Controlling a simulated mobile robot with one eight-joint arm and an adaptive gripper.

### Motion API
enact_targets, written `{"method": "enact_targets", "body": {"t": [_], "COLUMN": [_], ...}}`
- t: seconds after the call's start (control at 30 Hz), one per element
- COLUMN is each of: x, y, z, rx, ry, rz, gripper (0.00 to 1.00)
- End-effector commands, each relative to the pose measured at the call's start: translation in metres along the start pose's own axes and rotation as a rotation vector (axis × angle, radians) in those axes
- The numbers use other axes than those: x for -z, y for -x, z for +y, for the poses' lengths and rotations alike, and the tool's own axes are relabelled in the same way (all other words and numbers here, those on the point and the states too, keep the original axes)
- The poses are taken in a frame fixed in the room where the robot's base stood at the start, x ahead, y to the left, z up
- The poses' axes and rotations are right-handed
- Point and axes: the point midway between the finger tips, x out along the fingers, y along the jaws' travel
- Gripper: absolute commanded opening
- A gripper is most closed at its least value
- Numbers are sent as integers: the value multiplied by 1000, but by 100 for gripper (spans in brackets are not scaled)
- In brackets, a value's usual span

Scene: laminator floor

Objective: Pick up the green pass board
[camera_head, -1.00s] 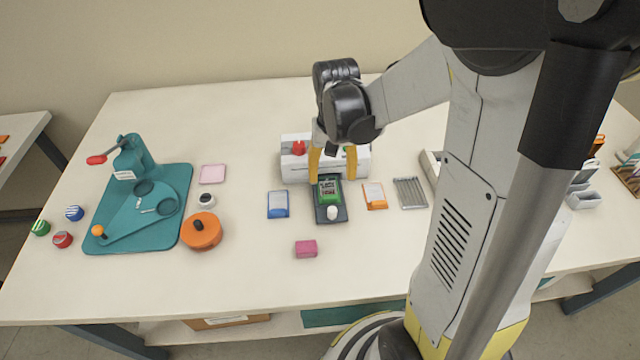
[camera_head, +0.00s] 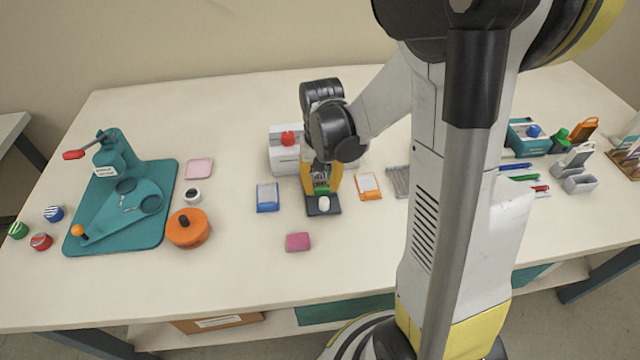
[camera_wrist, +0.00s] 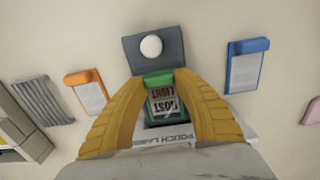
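The green pass board (camera_head: 321,186) is upright or tilted at the dark grey stand (camera_head: 322,207), which has a white round knob at its front. In the wrist view the board (camera_wrist: 165,105) shows a green top and a printed label reading "LOST LIGHT" or similar. My gripper (camera_wrist: 160,78) points down with its yellow fingers on both sides of the board, their tips against its green top edges. The fingers appear shut on it. In the head view the gripper (camera_head: 321,190) partly hides the board. I cannot tell whether it is clear of the stand.
The white pouch laminator (camera_head: 284,158) stands close behind. A blue card holder (camera_head: 267,198) is left of the stand, an orange one (camera_head: 367,186) right. A pink block (camera_head: 298,242) lies in front. A teal press (camera_head: 120,205) and an orange round pot (camera_head: 188,229) stand further left.

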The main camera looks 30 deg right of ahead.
Motion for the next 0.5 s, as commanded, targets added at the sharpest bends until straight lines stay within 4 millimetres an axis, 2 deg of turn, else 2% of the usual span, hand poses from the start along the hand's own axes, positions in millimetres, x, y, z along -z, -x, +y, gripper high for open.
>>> {"method": "enact_targets", "body": {"t": [0.17, 0.2, 0.43, 0.47, 0.5], "x": [0, 0, 0, 0, 0], "y": [0, 0, 2, 3, 6], "z": [0, 0, 0, 0, 0], "rx": [0, 0, 0, 0, 0], "ry": [0, 0, 0, 0, 0], "rz": [0, 0, 0, 0, 0], "gripper": [11, 7, 7, 2, 2]}}
